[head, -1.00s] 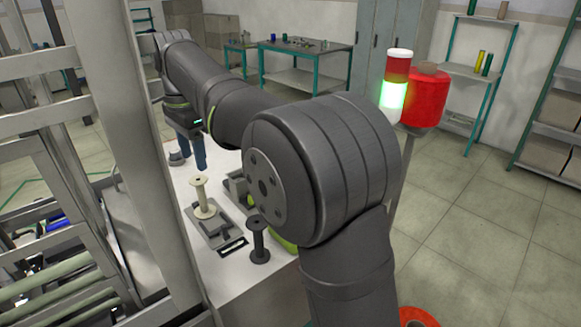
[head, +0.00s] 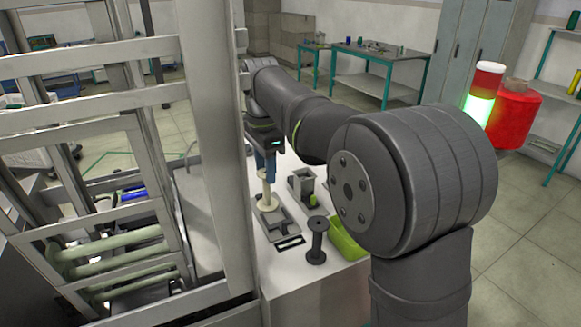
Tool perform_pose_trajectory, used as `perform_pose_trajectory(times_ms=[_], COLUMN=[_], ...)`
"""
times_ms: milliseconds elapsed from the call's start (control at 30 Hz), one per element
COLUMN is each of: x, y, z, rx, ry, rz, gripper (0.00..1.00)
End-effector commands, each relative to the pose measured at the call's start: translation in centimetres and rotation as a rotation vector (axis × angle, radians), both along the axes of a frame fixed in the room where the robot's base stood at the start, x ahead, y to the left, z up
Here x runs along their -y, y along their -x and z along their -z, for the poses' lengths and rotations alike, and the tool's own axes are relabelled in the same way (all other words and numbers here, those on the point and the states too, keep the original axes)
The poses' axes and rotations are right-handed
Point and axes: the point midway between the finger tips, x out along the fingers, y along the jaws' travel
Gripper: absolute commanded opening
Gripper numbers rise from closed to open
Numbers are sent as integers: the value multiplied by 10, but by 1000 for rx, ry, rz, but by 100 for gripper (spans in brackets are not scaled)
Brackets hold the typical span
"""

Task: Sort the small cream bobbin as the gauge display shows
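The small cream bobbin (head: 268,203) stands upright on a grey stand (head: 283,229) on the white worktop. My gripper (head: 266,170) points down at the bobbin's top, with its blue fingers overlapping the bobbin's upper end in this view. The fingers are small and partly cover each other, so I cannot tell whether they are open or closed on the bobbin. A small dark panel with a pale slot (head: 289,243) lies in front of the stand. I cannot read any gauge display from here.
A dark bobbin (head: 317,241) stands on the worktop's near side. A green bin (head: 346,244) is beside it, partly behind my arm. A grey holder with a green part (head: 303,188) stands behind. A metal frame (head: 215,120) rises close on the left. A signal lamp (head: 480,98) glows green.

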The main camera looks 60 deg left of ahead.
Motion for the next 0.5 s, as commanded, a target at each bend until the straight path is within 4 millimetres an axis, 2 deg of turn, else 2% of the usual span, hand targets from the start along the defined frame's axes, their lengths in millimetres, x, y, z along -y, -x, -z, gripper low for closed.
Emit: perform_pose_trajectory(times_ms=[167, 500], x=[0, 0], y=[0, 0], z=[-3, -23], rx=[0, 0], ry=[0, -1], rz=[0, 0], gripper=[24, 24])
